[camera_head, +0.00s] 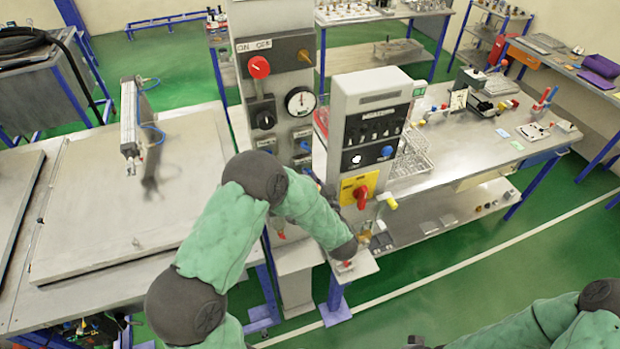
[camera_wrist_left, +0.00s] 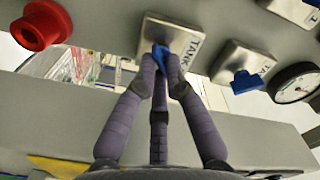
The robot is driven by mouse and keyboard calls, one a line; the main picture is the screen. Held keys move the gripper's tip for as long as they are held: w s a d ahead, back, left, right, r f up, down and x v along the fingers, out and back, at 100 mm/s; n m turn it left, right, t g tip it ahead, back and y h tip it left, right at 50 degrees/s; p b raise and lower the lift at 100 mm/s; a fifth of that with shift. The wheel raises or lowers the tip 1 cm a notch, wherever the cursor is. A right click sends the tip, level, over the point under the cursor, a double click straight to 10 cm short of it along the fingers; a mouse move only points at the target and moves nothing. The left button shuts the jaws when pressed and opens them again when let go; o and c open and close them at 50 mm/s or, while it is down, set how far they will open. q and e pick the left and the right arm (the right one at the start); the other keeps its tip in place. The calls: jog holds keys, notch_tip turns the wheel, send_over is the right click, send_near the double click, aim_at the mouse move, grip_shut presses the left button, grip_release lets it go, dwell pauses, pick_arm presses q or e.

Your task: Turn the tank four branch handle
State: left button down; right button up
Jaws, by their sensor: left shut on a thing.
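In the left wrist view, the fingers of my left gripper (camera_wrist_left: 161,80) are shut on a blue handle (camera_wrist_left: 160,56). It sits on a metal plate (camera_wrist_left: 178,38) marked TANK, on a grey panel. The fingers cover much of this handle. A second blue handle (camera_wrist_left: 246,82) stands to the right on another plate marked TANK; the gripper does not touch it. Any branch number on the plates is too small to read. In the head view my left arm reaches down in front of the grey control column (camera_head: 282,78) and hides its lower part.
A pressure gauge (camera_wrist_left: 295,83) and a red knob (camera_wrist_left: 41,25) flank the plates in the left wrist view. A second column (camera_head: 368,100) with a red switch (camera_head: 361,194) stands close on the right. A workbench (camera_head: 470,150) with small parts lies beyond it.

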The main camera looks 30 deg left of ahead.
pick_arm(q)
jog(key=c, duration=1.3)
grip_release()
jog(key=shift+d, duration=0.15)
jog(key=v, duration=1.2)
